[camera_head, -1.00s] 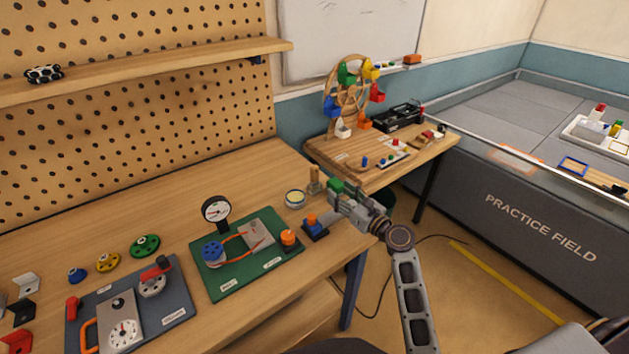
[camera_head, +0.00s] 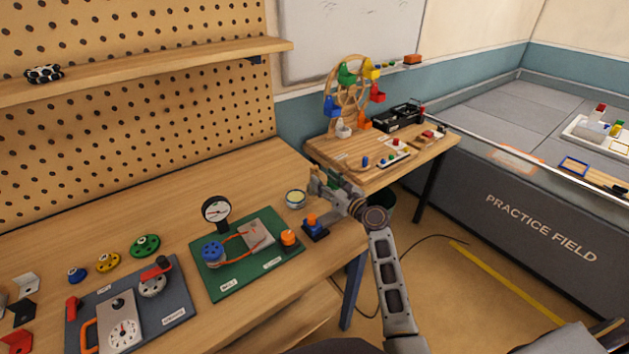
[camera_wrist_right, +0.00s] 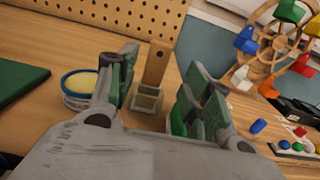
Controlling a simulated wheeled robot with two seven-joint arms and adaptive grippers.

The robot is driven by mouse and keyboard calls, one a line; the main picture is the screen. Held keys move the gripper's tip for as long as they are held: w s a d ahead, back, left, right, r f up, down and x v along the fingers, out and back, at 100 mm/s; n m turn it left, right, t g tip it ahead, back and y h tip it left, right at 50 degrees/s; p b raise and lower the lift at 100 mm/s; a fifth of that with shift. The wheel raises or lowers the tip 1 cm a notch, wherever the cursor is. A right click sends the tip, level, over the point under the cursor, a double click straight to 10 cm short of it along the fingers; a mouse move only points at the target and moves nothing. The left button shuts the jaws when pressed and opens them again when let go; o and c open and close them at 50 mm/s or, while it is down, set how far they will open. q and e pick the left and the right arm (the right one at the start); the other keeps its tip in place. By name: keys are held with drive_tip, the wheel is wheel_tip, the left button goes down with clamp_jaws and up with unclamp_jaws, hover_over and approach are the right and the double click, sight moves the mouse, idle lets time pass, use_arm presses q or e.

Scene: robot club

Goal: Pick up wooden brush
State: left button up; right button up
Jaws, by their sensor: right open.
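The wooden brush (camera_wrist_right: 156,64) stands upright at the far right end of the workbench, its plain wooden handle pointing up from a squarish grey-brown lower part. In the head view the brush (camera_head: 314,186) is partly hidden by my right gripper (camera_head: 324,186). In the right wrist view my right gripper (camera_wrist_right: 160,78) is open, with its green-padded fingers on either side of the line to the brush. The brush shows in the gap, beyond the fingers, and nothing is held. I cannot tell how far ahead it is. My left gripper is not in view.
A blue-rimmed round dish (camera_wrist_right: 80,88) with a yellow inside stands just left of the brush. A blue block with an orange top (camera_head: 313,226) and a green board (camera_head: 230,283) lie nearer. A side table (camera_head: 350,176) with a toy wheel (camera_head: 331,97) is beyond.

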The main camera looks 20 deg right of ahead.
sight(316, 174)
drive_tip(key=shift+w+a, duration=0.1)
drive_tip(key=shift+w, duration=0.1)
idle(0.3)
drive_tip(key=shift+x, duration=2.5)
drive_tip(key=shift+a, duration=0.15)
clamp_jaws()
drive_tip(key=shift+r, duration=0.1)
